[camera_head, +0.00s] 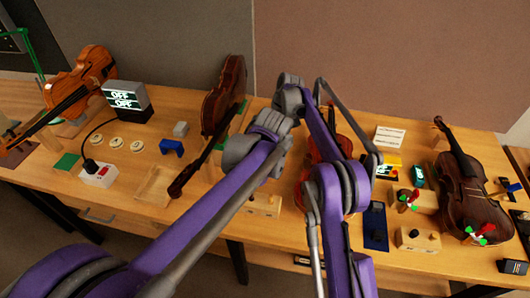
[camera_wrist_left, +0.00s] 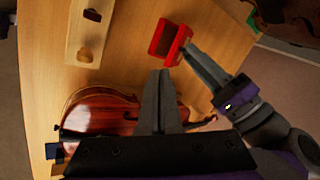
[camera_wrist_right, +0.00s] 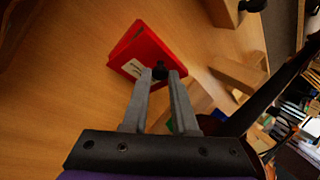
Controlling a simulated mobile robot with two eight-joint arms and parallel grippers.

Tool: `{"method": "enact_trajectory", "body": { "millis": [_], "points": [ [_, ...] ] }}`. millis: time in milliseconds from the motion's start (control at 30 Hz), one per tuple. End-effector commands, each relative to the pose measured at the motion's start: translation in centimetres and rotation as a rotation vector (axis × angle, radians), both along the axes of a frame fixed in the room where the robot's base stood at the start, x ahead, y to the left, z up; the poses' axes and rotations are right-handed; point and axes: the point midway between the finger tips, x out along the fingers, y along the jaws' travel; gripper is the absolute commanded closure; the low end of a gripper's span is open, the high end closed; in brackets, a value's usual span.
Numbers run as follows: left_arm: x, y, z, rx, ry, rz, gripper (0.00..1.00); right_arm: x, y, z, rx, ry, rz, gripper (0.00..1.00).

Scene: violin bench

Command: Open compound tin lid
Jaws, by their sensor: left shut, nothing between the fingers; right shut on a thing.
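The red compound tin (camera_wrist_left: 162,40) sits on the bench in the left wrist view, with a dark interior showing inside its rim. A bright red lid (camera_wrist_left: 179,46) appears tilted up along its right side. My right gripper (camera_wrist_left: 188,50) reaches this lid from the right. In the right wrist view the right gripper (camera_wrist_right: 160,76) is shut on a small dark knob (camera_wrist_right: 159,70) at the red tin (camera_wrist_right: 142,45), which has a white label. My left gripper (camera_wrist_left: 162,74) is shut and empty, just below the tin in its picture. In the head view my arms hide the tin.
A reddish violin (camera_wrist_left: 100,108) lies close to the left gripper. A wooden block with dark pieces (camera_wrist_left: 86,42) is left of the tin. A dark violin (camera_head: 470,190) and small tools stand at the right; a wooden tray (camera_head: 155,184) is at the left.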

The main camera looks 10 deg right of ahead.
Motion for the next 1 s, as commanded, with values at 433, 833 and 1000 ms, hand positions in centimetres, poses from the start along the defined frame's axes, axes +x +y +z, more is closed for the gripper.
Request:
{"method": "enact_trajectory", "body": {
  "millis": [433,833,1000],
  "points": [
    [3.6,-0.1,-7.2,0.0,-0.001,0.0,1.0,0.0,0.0,0.0,0.0,0.0,0.0,1.0],
    [7.9,-0.1,-8.0,-0.001,0.0,0.0,1.0,0.0,0.0,0.0,0.0,0.0,0.0,1.0],
    [8.3,0.0,-8.0,-0.001,0.0,0.0,1.0,0.0,0.0,0.0,0.0,0.0,0.0,1.0]
  ]
}}
